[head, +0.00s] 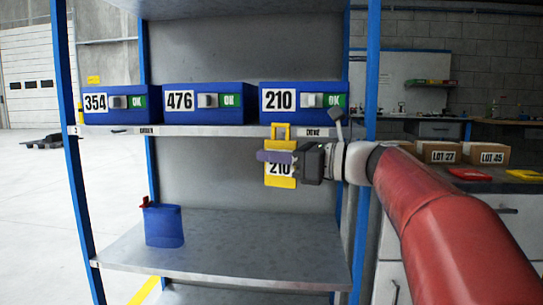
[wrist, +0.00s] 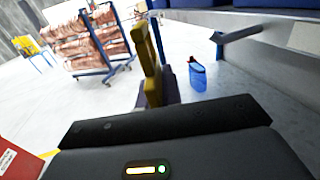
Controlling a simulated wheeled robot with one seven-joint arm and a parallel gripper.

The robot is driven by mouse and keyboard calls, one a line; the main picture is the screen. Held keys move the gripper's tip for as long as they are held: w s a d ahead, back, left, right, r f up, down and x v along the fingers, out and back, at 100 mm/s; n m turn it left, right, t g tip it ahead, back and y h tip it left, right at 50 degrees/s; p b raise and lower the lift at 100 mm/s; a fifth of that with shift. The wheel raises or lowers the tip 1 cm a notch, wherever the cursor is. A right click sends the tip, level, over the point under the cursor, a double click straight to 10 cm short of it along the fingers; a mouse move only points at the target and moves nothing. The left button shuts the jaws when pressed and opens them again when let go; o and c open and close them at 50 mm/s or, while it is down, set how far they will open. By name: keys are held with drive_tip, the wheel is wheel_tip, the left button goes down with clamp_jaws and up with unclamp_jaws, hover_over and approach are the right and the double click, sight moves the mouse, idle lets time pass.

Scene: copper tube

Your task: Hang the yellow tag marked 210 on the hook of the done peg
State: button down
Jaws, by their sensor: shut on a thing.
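The yellow tag marked 210 (head: 280,181) is upright in my gripper (head: 277,157), in front of the shelf edge, with its open loop at the top. In the wrist view the tag (wrist: 150,62) shows nearly edge-on. My gripper is shut on it. The label reading DONE (head: 313,132) is on the shelf edge, just right of the tag's loop. A grey peg (wrist: 238,34) sticks out from the shelf edge in the wrist view, to the right of the tag and apart from it in the picture. I cannot make out this peg in the head view.
Blue boxes marked 354 (head: 120,104), 476 (head: 208,103) and 210 (head: 303,102) stand on the shelf above. A blue upright (head: 366,70) is close to my arm. A bench with cartons (head: 492,154) is at right.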

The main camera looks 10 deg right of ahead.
drive_tip(key=w+d+f+p, duration=0.1)
drive_tip(key=w+d+p, duration=0.1)
drive_tip(key=w, duration=0.5)
drive_tip(key=shift+d+f, duration=0.15)
idle(0.6)
drive_tip(key=shift+w+f, duration=0.1)
idle(0.5)
drive_tip(key=c, duration=1.5)
unclamp_jaws()
drive_tip(key=shift+d, duration=0.1)
